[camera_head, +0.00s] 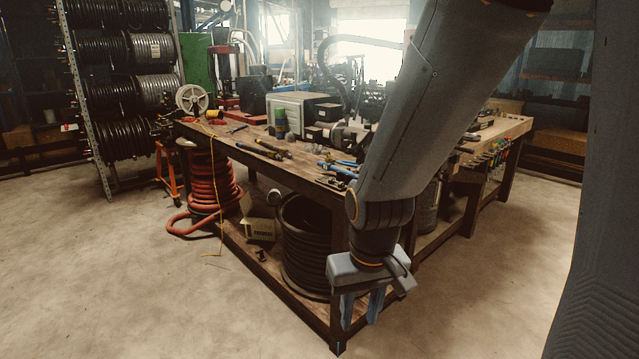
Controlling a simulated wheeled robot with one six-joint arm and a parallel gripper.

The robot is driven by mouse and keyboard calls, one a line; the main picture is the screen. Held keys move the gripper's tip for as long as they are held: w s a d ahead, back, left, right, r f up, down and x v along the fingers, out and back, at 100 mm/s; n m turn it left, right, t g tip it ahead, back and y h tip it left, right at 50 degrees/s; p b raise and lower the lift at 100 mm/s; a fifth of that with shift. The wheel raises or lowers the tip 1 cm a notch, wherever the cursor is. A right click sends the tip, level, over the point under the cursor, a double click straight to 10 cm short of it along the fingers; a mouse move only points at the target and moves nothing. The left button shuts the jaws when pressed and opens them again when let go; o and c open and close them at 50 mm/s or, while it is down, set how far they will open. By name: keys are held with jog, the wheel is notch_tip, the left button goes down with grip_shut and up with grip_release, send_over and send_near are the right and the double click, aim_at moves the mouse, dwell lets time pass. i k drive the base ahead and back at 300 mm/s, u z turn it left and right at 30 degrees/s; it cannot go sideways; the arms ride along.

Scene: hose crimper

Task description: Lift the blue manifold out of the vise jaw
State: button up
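My gripper (360,316) hangs down in front of the near corner of the workbench (230,143), below the level of its top. Its two fingers are apart with nothing seen between them. I cannot make out a blue manifold or a vise jaw for certain. Several blue-handled tools (340,167) lie near the bench's front edge, just left of my arm. My arm covers part of the bench top behind it, so things there are hidden.
A lower shelf holds a dark hose coil (305,245) and an open carton (258,222). The floor at front left is clear.

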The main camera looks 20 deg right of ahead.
aim_at(326, 166)
jog(key=u, duration=4.2)
jog(key=i, duration=0.1)
jog(key=z, duration=3.3)
jog(key=i, duration=1.2)
jog(key=z, duration=1)
jog(key=i, duration=0.8)
jog(key=z, duration=0.85)
